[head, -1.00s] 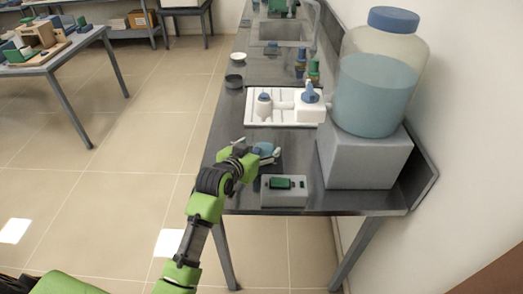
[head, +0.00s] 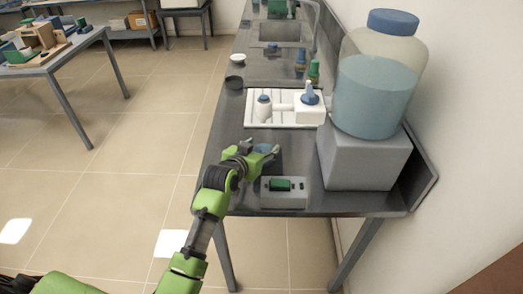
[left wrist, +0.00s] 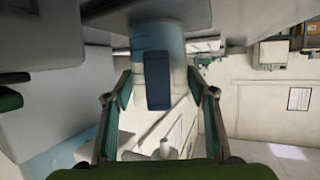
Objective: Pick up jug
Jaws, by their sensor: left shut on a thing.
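The jug, a small pale blue vessel (head: 267,162), stands at the near left part of the bench, mostly hidden behind my left gripper (head: 264,150). In the left wrist view the jug shows as a pale, bluish, see-through body with a dark blue strip (left wrist: 158,80) facing the camera. My left gripper (left wrist: 158,88) has one finger on each side of this strip and is shut on the jug. Whether the jug touches the bench cannot be told. My right gripper is not in view.
A large water container (head: 375,95) stands on a grey block (head: 365,160). A white tray (head: 262,121) with bottles lies behind. The bench's left edge is near.

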